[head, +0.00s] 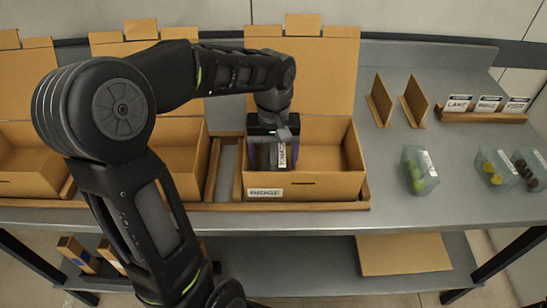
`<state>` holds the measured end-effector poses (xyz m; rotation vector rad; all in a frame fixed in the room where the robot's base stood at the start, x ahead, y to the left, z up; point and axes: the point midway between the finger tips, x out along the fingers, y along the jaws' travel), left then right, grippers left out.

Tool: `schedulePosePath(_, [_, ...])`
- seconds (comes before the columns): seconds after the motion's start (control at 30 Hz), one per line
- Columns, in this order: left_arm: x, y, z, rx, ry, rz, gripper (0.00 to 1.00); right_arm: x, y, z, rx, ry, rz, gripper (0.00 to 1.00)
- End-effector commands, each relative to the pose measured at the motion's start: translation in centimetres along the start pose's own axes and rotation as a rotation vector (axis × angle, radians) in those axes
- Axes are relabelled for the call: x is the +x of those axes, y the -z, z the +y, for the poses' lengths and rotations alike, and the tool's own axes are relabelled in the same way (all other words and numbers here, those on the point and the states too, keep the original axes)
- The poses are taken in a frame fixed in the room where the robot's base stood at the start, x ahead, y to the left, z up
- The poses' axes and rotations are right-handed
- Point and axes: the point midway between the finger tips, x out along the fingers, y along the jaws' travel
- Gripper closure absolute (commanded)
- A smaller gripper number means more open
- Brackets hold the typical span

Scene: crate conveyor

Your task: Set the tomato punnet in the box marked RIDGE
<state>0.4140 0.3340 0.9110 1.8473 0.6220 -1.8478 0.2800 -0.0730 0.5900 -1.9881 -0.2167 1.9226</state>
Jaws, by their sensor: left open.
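My left gripper (284,133) is over the left part of the open cardboard box (335,186) in the middle; its jaws are open. Below it, dark upright items (262,155) stand in the box, one with a white lettered label; the gripper partly hides them, and I cannot tell if it touches them. The box's front label (265,192) is too small to read surely, and I cannot make out RIDGE on any box. On the right of the table are a punnet with green contents (418,172), one with yellow contents (492,167) and one with dark reddish contents (529,170), possibly tomatoes.
Two more open boxes stand at the left (30,175) (182,160), partly behind my left arm. A wooden holder (482,117) carries white cards, one reading LAKE. Two cardboard dividers (380,100) (413,101) stand nearby. The table right of the middle box has free room.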

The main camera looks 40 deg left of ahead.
Motion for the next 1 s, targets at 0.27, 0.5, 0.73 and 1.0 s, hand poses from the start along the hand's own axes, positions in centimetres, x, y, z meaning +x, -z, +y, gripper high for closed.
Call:
schedulePosePath(0.27, [-0.7, 0.1, 0.0, 0.000, -0.001, 0.002, 0.24, -0.3, 0.0, -0.1, 0.000, 0.000, 0.000, 0.64])
schedulePosePath(0.5, [-4.3, 0.1, 0.1, 0.000, -0.002, 0.006, 0.24, -0.3, 0.0, -0.1, 0.000, 0.000, 0.000, 0.64])
schedulePosePath(0.73, [-9.2, 0.1, 0.1, 0.000, -0.002, 0.004, 0.24, -0.4, 0.0, -0.2, 0.000, 0.000, 0.000, 0.64])
schedulePosePath(1.0, [-12.3, 0.0, 0.0, 0.001, 0.000, 0.001, 0.24, -1.2, 0.0, -0.5, 0.000, 0.000, -0.001, 0.64])
